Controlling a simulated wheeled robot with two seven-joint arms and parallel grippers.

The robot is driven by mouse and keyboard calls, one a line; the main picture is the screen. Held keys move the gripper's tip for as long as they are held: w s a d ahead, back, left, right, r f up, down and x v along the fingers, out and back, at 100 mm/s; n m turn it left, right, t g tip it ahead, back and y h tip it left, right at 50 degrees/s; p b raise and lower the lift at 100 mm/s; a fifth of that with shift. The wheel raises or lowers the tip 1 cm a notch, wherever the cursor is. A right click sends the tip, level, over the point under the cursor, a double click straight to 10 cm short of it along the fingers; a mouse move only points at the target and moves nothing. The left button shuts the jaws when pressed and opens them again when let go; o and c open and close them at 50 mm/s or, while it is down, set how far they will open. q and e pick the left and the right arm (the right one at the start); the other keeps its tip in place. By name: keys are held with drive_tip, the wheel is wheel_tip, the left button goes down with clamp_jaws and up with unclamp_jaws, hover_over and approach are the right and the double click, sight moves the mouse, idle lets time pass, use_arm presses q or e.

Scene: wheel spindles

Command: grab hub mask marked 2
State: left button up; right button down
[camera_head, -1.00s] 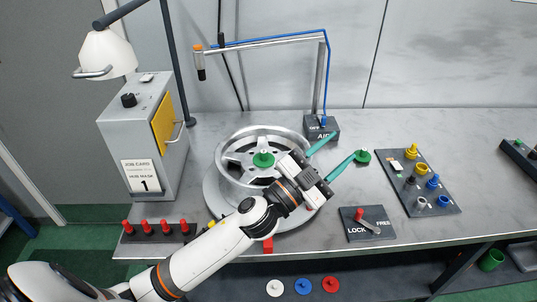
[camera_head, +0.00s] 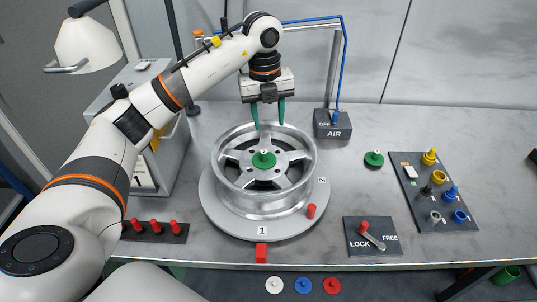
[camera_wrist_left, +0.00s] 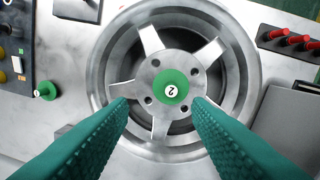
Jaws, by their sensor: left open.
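My right gripper is not visible.
The wheel rests on a round turntable (camera_head: 222,221) with a red peg (camera_head: 311,211). The AIR box (camera_head: 333,125) and its blue-hosed post stand behind. A LOCK/FREE lever panel (camera_head: 372,235), a tray of coloured parts (camera_head: 434,191) and red pegs (camera_head: 154,230) surround it.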

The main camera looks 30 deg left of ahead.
use_arm(q)
drive_tip(key=a, duration=0.2)
drive_tip(key=p, duration=0.2)
hover_over(264, 151)
drive_tip(key=shift+n+y, duration=0.3)
drive_tip(key=shift+y, duration=0.1)
drive_tip(key=f, duration=0.6)
drive_tip(key=shift+a, duration=0.25)
drive_tip(key=f, duration=0.1)
drive_tip(key=f+p, duration=0.1)
drive_tip(key=f, duration=0.1)
drive_tip(key=f+p, duration=0.1)
drive_tip(key=shift+s+d+f, duration=0.1)
drive_tip(key=shift+d+f, duration=0.2)
drive_tip(key=shift+f, duration=0.3)
clamp_jaws()
